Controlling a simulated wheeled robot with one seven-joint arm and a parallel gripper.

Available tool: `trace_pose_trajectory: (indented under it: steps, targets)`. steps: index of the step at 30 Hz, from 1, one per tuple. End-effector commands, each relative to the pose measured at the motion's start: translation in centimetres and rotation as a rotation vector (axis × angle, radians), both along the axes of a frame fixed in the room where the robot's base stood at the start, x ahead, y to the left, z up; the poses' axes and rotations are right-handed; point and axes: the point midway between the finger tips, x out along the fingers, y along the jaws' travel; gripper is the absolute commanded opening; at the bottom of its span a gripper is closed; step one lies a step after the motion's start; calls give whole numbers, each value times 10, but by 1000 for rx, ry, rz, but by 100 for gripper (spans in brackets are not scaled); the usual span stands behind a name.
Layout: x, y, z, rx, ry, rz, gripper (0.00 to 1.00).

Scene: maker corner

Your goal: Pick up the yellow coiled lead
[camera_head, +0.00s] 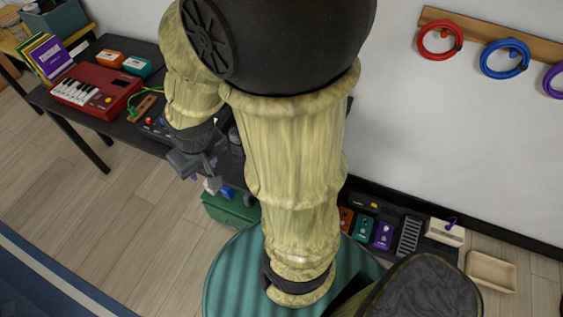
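I cannot make out a yellow coiled lead anywhere in view; my own arm covers much of the middle. Coiled leads hang on the wall rail at the upper right: a red one (421,43), a blue one (484,70) and a purple one (547,80) cut by the right edge. My gripper (207,174) points down in front of the dark table's edge, above the green bin. It is small and dark, and I cannot tell whether its fingers are open or shut.
The dark table (75,107) holds a red keyboard (97,91), an orange box (110,58), a teal box (138,65) and a thin green cable (133,104). A green bin (230,211) stands below. Several pedals, including a purple one (383,235), and a beige tray (491,271) sit along the wall.

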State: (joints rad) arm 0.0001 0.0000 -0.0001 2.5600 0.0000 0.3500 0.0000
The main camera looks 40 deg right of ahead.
Motion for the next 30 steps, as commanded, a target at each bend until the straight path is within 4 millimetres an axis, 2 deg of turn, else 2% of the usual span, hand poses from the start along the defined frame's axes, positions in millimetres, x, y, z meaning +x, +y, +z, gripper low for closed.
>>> trace_pose_trajectory:
  steps: [5, 8, 14, 20, 26, 30]
  targets:
    - [0, -1, -8, -14, 25, 26, 46]
    - [0, -3, -27, -51, 88, 92, 46]
    - [0, -22, -88, -211, 319, 345, 46]
    - [9, -55, -147, -432, 581, 639, 46]
    - [34, -89, -196, -693, 826, 929, 46]
    - [61, -107, -224, -893, 973, 1116, 46]
